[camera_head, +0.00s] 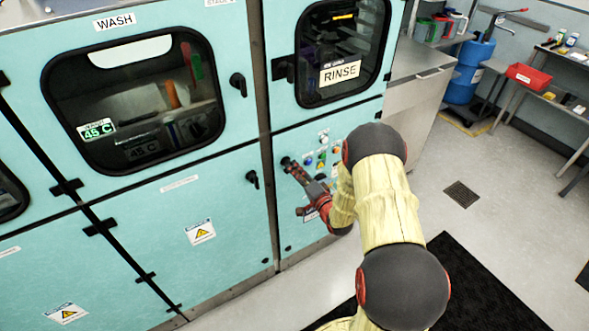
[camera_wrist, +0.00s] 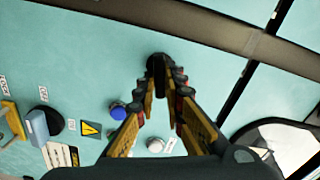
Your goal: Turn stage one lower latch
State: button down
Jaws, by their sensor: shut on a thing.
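My gripper (camera_head: 291,167) reaches to the lower teal panel under the RINSE window. Its fingers (camera_wrist: 167,78) are closed around a small black latch (camera_wrist: 157,64) near that panel's left edge. The fingertips hide most of the latch, so its exact angle is unclear. In the head view only a dark bit of the latch shows at the fingertips. Another black latch (camera_head: 252,179) sits on the lower panel under the WASH window, apart from my gripper.
Buttons and a yellow warning sticker (camera_wrist: 91,130) lie close beside my fingers, with a blue button (camera_wrist: 118,110) and a white button (camera_wrist: 155,145). The WASH door (camera_head: 135,100) has its own black latch (camera_head: 238,84). A black mat (camera_head: 470,285) lies on the floor at right.

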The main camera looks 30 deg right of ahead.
jog(key=shift+f+m+p, duration=0.1)
jog(key=shift+m+p, duration=0.2)
jog(key=shift+m, duration=1.3)
jog(key=c, duration=1.9)
grip_release()
jog(key=shift+s, duration=0.1)
jog(key=s, duration=1.1)
jog(key=shift+s+d, duration=0.25)
jog(key=shift+s, duration=0.15)
